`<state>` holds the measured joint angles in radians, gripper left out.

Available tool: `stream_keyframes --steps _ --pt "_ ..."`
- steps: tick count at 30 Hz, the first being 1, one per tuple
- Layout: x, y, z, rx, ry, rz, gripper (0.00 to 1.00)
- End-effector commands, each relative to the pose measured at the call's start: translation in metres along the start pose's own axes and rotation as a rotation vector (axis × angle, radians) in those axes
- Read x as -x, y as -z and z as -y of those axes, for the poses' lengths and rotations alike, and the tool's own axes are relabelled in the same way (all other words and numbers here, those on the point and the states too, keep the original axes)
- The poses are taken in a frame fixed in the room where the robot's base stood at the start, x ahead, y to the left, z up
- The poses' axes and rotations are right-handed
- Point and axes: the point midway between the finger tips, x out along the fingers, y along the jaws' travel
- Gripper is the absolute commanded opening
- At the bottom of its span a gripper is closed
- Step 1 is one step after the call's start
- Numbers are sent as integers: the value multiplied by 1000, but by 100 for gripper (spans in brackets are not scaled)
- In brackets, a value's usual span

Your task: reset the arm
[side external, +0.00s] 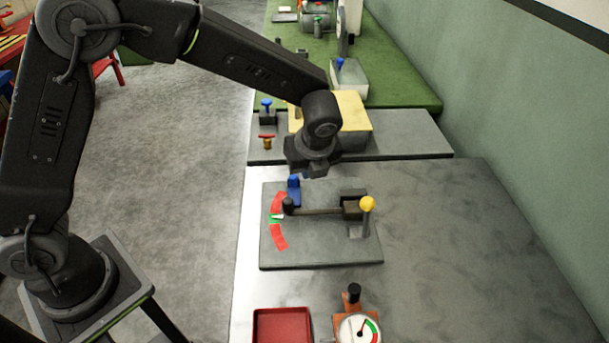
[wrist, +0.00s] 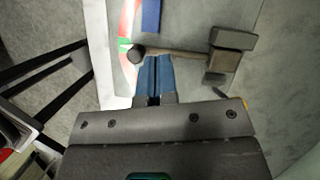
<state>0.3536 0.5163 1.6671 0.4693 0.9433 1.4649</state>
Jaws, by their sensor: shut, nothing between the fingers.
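My gripper (side external: 308,175) is at the end of my arm, above the far part of a grey lever panel (side external: 315,255). In the wrist view its two blue fingers (wrist: 155,62) are together with nothing between them. The panel carries a grey bar (side external: 322,211) with a black knob (side external: 288,205) at its left end, by a red and green arc scale (side external: 278,237). A yellow ball knob (side external: 367,204) stands at the right. An upright blue piece (side external: 293,188) is at the panel's far left, close to my gripper in the side view.
A red tray (side external: 282,325) and a round dial gauge (side external: 358,330) are at the near edge. The grey table right of the panel is clear. A green wall (side external: 500,120) bounds the right.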

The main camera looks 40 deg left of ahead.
Motion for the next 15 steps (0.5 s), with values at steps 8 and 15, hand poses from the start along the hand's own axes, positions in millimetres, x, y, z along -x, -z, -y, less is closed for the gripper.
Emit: stream_keyframes --steps 8,15 --pt "10 0 0 -1 -1 0 0" --pt "11 -1 -1 8 1 -1 0"
